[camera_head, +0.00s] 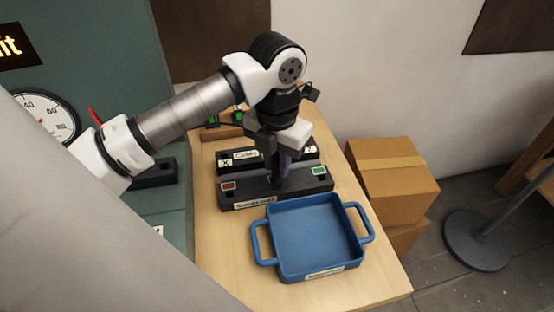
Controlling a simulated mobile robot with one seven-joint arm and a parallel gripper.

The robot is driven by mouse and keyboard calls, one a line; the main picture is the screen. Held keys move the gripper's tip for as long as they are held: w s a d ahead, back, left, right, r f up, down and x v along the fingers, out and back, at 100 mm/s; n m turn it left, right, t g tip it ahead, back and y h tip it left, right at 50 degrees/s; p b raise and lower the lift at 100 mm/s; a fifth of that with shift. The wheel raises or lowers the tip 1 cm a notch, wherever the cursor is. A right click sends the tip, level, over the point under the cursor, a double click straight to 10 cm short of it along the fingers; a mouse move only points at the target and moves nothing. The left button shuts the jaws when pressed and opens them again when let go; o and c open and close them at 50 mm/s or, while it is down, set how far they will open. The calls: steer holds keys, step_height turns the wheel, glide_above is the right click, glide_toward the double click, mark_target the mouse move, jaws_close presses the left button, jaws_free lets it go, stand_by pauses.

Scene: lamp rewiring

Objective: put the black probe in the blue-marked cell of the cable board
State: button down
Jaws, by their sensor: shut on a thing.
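My gripper (277,172) points down over the middle of the front black board (290,193). It is shut on a dark, slightly purple thing, mostly hidden by the fingers; I cannot tell whether this is the black probe. A second black board (230,166) lies just behind, with a label that seems to read "Cables" and white marked squares at both ends.
A blue two-handled tray (318,235) stands in front of the boards on the wooden table (222,255). A wooden block with green-topped items (225,130) is behind. Cardboard boxes (394,180) stand to the right of the table, a teal panel (110,60) to the left.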

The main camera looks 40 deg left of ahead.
steer(key=shift+f+b, duration=0.6)
steer(key=shift+b, duration=0.15)
stand_by(0.8)
steer(key=c, duration=1.2)
jaws_free()
steer(key=shift+c, duration=0.2)
steer(key=shift+r, duration=0.1)
step_height(320, 180, up, 14)
steer(key=b, duration=0.1)
steer(key=shift+b, duration=0.3)
